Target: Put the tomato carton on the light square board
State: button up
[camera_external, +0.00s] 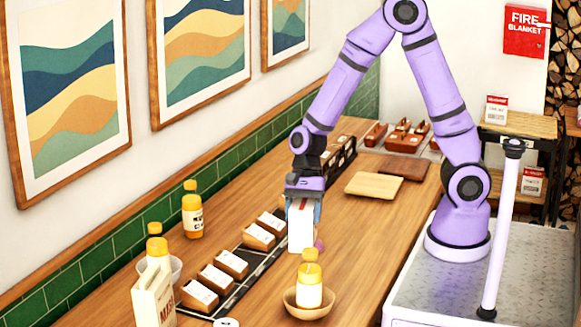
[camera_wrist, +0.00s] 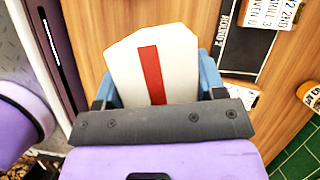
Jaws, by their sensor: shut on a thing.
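My gripper (camera_external: 303,199) is shut on a white carton with a red stripe, which I take to be the tomato carton (camera_external: 301,230). The carton hangs upright below the fingers over the wooden counter; whether its base touches the counter is unclear. In the wrist view the carton (camera_wrist: 150,68) sits between the blue fingers, its top with the red stripe facing the camera. The light square board (camera_external: 373,187) lies flat and bare on the counter, behind and to the right of the carton. It is not in the wrist view.
A darker board (camera_external: 411,168) lies just beyond the light one. A black rack with labelled packs (camera_external: 230,263) runs along the counter's left. A bowl with a yellow-capped jar (camera_external: 309,292) stands in front, and another carton (camera_external: 154,299) at the front left. A small pinkish thing (camera_external: 319,246) is beside the held carton.

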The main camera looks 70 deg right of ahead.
jog(key=shift+r, duration=0.35)
jog(key=shift+w+d, duration=0.2)
jog(key=shift+d, duration=0.25)
jog(key=w+d+m+t, duration=0.3)
jog(key=d+m, duration=0.7)
jog(key=d, duration=1.6)
jog(key=s+d+f+m+t+h, duration=0.15)
jog(key=s+d+m, duration=0.35)
jog(key=s+d, duration=0.5)
jog(key=s+d+m+t+h, duration=0.1)
jog(key=s+d+m+h, duration=0.2)
jog(key=s+d+m, duration=0.75)
jog(key=shift+w+d+f+n, duration=0.85)
jog(key=shift+w+d, duration=1.35)
jog(key=shift+w, duration=0.45)
jog(key=shift+w+d+f+n, duration=0.85)
jog(key=shift+w+d, duration=1.4)
jog(key=shift+w, duration=0.45)
jog(key=shift+w+d+f+n, duration=0.85)
jog(key=shift+w+d, duration=1.35)
jog(key=shift+w, duration=0.45)
jog(key=shift+f, duration=0.1)
